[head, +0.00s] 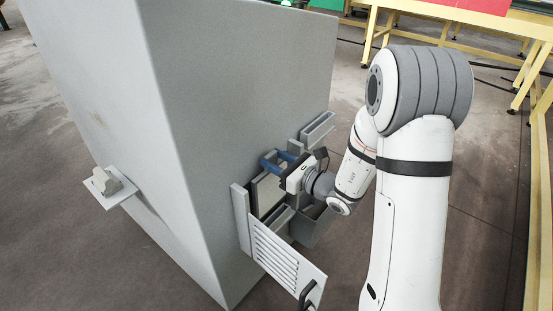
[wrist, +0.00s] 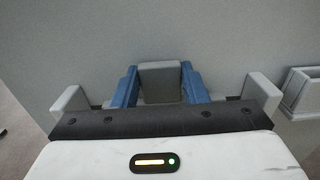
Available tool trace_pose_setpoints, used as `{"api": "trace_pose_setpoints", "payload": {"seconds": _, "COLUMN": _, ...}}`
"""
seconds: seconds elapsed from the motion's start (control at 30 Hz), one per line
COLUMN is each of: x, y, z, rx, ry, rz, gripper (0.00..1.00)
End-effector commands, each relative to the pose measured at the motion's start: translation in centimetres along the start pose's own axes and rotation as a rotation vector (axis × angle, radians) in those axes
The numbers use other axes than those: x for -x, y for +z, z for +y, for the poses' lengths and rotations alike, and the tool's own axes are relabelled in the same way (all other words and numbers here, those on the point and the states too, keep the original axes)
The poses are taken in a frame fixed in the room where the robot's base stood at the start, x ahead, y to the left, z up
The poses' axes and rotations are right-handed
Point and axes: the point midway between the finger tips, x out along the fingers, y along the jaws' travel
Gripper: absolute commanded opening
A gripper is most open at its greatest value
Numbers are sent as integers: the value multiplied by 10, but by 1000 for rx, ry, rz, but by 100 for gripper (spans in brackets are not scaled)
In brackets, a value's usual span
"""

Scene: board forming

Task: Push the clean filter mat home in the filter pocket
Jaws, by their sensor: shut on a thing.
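My gripper (wrist: 160,80) has blue fingers and is shut on a grey block between them, seen in the wrist view. The block seems to be the grip of the clean filter mat (wrist: 160,83). In the head view my gripper (head: 277,162) reaches to the side of the grey cabinet, at the filter pocket (head: 256,190). Grey pocket ends (wrist: 265,95) stand left and right of the fingers in the wrist view. The mat's body is mostly hidden by the gripper, so I cannot tell how deep it sits.
A louvred door (head: 283,262) with a black handle hangs open below the pocket. A grey open holder (head: 318,130) is fixed right of the pocket; it also shows in the wrist view (wrist: 300,95). A small plate (head: 110,197) juts from the cabinet's left face. Yellow frames stand behind.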

Motion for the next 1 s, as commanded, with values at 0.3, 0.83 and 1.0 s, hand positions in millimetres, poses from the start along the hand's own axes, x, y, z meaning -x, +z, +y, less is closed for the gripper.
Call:
{"api": "trace_pose_setpoints", "payload": {"seconds": 0.3, "x": 0, "y": -37, "z": -1, "rx": -1, "ry": -1, "rz": 0, "gripper": 14}}
{"api": "trace_pose_setpoints", "payload": {"seconds": 0.83, "x": 1, "y": -54, "z": -1, "rx": 0, "ry": -3, "rz": 0, "gripper": 14}}
{"api": "trace_pose_setpoints", "payload": {"seconds": 1.0, "x": 1, "y": -54, "z": -2, "rx": 0, "ry": -3, "rz": 0, "gripper": 14}}
